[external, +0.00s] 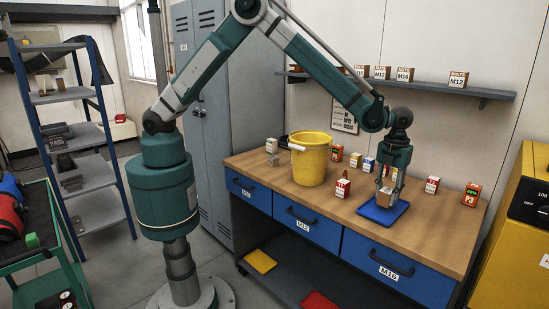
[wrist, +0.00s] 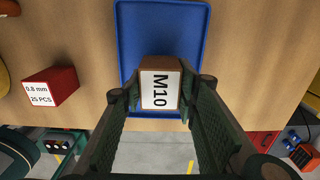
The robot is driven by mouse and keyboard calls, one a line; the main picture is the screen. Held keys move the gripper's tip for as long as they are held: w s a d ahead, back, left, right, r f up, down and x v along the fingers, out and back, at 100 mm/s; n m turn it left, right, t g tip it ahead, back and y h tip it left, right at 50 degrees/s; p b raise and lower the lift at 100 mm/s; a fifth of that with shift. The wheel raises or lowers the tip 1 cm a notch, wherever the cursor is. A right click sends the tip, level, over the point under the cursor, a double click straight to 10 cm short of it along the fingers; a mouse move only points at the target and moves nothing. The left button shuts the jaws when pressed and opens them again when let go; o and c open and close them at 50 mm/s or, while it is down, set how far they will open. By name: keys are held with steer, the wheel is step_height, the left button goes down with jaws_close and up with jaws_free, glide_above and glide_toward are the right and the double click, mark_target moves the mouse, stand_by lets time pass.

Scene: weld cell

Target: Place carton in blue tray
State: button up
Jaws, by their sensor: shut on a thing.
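A small brown carton (wrist: 160,88) with a white M10 label is between the fingers of my gripper (wrist: 158,98). In the external view the carton (external: 385,196) is over the blue tray (external: 370,212), which lies flat on the bench top near its front edge. My gripper (external: 387,190) points down and is shut on the carton. In the wrist view the carton covers the near part of the blue tray (wrist: 160,35). I cannot tell whether the carton touches the tray floor.
A yellow bucket (external: 309,162) stands left on the wooden bench (external: 275,176). A red box (external: 343,188) is left of the tray, and it also shows in the wrist view (wrist: 62,84). Several small boxes stand behind. Right of the tray are a red-white box (external: 432,185) and an orange-green box (external: 471,195).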

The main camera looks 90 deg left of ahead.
mark_target(387, 190)
steer(key=shift+f, duration=1)
steer(key=shift+f, duration=0.15)
steer(key=o, duration=1.3)
steer(key=shift+c, duration=0.2)
step_height(387, 190, up, 12)
steer(key=shift+r, duration=0.15)
